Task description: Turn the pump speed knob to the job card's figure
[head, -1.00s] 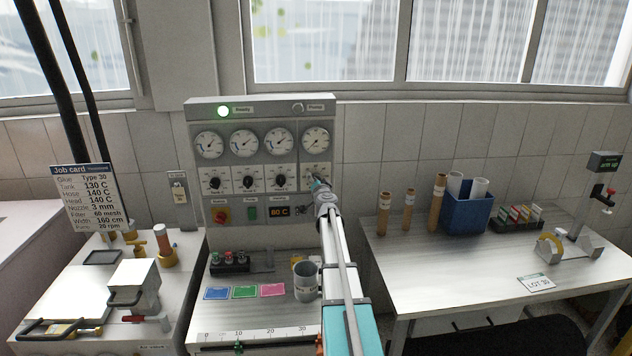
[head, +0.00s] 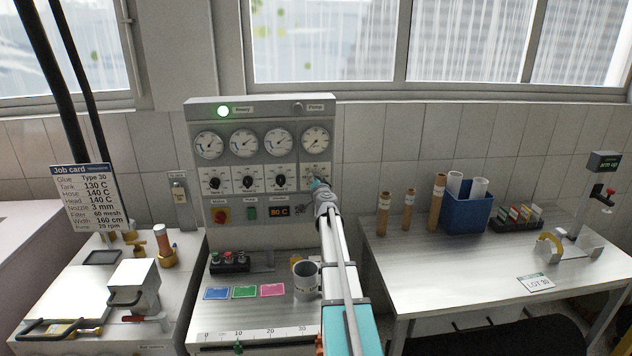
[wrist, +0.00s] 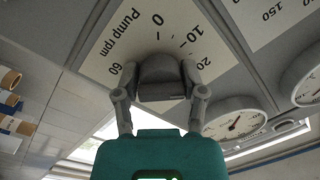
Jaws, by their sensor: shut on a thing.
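The pump speed knob (wrist: 160,68) is dark grey and sits on a white "Pump rpm" scale plate (wrist: 118,62). In the wrist view the marks 0, 10, 20 and 60 are readable; its pointer is not clear. My gripper (wrist: 160,88) is shut on the knob, one finger on each side. In the head view my gripper (head: 318,183) covers most of the knob at the right end of the panel's knob row. The job card (head: 84,197) stands at the left; its bottom pump line is small, and I cannot read its figure surely.
The grey control panel (head: 190,150) carries several round gauges, and more black knobs lie left of my gripper. A mug (head: 305,281) stands below my arm. The right table (head: 440,262) holds tubes and a blue bin (head: 467,216).

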